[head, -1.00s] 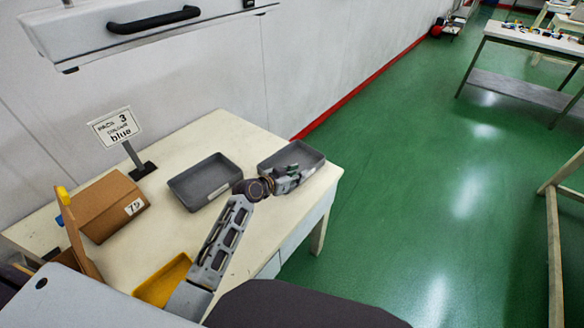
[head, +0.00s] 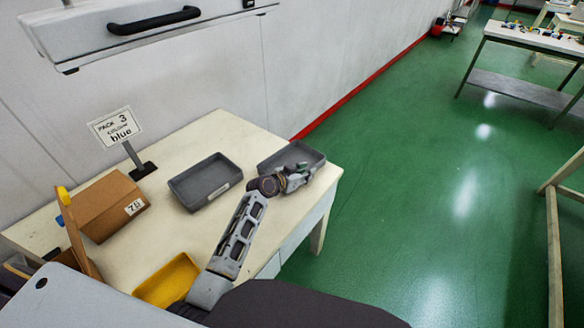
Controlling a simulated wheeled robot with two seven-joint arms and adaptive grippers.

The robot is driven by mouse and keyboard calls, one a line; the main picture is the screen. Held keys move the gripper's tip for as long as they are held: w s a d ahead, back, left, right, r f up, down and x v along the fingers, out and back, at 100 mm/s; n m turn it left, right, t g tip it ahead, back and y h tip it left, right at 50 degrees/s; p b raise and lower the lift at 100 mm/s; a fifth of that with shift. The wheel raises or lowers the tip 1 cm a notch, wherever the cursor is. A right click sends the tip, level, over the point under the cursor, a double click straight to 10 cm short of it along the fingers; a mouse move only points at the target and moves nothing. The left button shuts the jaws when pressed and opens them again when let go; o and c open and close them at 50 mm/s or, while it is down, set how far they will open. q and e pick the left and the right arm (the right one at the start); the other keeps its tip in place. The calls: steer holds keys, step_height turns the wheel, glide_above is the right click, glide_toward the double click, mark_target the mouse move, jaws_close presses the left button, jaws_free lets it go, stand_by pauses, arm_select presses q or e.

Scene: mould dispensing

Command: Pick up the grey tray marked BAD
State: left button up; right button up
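Two grey trays stand on the cream table: one tray (head: 181,189) near the middle and a second tray (head: 272,160) at the right end. The middle tray has a pale label on its front side, too small to read, so I cannot tell which tray is marked BAD.
A brown cardboard box (head: 98,213) and a sign (head: 115,127) reading "blue" stand at the left of the table (head: 214,132). A yellow tray (head: 174,279) lies at the near edge.

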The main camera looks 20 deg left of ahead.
stand_by(0.5)
arm_select(q)
jaws_close()
steer(key=shift+w, duration=0.1)
